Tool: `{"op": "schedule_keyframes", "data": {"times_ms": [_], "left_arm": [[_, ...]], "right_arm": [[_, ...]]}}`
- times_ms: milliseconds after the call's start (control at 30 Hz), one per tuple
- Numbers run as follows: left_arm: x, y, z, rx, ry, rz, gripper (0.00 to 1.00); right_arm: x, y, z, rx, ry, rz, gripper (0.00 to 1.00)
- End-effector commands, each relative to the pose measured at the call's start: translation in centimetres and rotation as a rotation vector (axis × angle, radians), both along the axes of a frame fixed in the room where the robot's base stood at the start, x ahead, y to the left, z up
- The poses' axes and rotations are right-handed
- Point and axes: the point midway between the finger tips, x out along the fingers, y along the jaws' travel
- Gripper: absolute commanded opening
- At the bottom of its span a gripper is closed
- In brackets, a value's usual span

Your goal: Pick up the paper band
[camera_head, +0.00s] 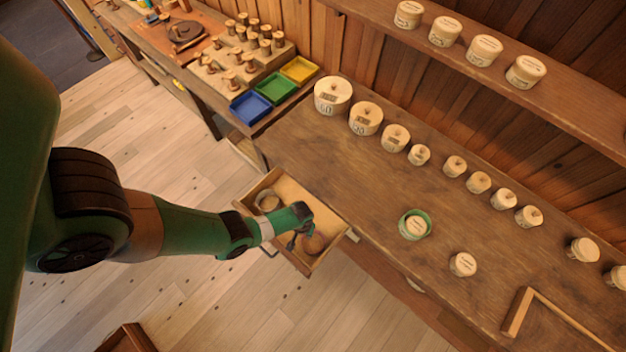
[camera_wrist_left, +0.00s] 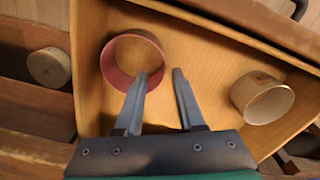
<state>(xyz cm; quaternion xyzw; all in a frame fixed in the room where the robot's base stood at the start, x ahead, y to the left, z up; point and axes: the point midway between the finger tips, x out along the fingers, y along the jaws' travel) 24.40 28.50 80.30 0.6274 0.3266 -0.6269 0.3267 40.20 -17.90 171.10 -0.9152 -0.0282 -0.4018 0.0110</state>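An open drawer (camera_head: 335,236) below the bench holds two ring-shaped bands. A reddish band (camera_wrist_left: 112,75) lies at the left in the left wrist view, and a cream band (camera_wrist_left: 248,88) lies at the right. In the head view the cream band (camera_head: 268,201) and the reddish band (camera_head: 314,244) lie on either side of my left gripper (camera_head: 291,240). I cannot tell for sure which is the paper band. My left gripper (camera_wrist_left: 167,72) is open, its fingers apart, with one fingertip overlapping the reddish band's near right rim. Contact cannot be told. My right gripper is out of view.
The drawer walls stand close around the gripper. On the bench (camera_head: 340,175), several lidded round pieces line the back. A green ring (camera_head: 403,218) surrounds one piece, and another piece (camera_head: 463,264) stands near the front edge. Blue, green and yellow trays (camera_head: 275,88) sit farther left.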

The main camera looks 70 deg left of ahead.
Motion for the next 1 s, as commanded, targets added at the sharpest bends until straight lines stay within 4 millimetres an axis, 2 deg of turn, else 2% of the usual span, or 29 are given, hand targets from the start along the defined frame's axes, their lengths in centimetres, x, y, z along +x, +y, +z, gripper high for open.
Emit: {"op": "schedule_keyframes", "data": {"times_ms": [33, 200, 300, 500, 733, 1000], "left_arm": [[-0.2, 0.0, -1.5, 0.0, 0.001, 0.0, 0.39], [-0.5, 0.0, -4.4, -0.001, 0.001, 0.0, 0.39], [-0.5, 0.0, -4.9, 0.0, 0.001, 0.0, 0.39], [-0.5, 0.0, -4.7, 0.0, 0.0, 0.0, 0.39], [-0.5, 0.0, -4.7, 0.0, 0.0, 0.0, 0.0], [-0.5, 0.0, -4.7, 0.0, 0.0, 0.0, 0.0]], "right_arm": [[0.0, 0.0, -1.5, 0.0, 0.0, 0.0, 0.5], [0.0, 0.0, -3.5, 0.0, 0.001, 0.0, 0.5], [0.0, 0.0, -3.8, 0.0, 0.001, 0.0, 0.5], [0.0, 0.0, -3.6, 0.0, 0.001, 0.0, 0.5], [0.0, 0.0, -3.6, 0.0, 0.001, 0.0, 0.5], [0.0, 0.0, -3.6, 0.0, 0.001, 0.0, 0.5]]}}
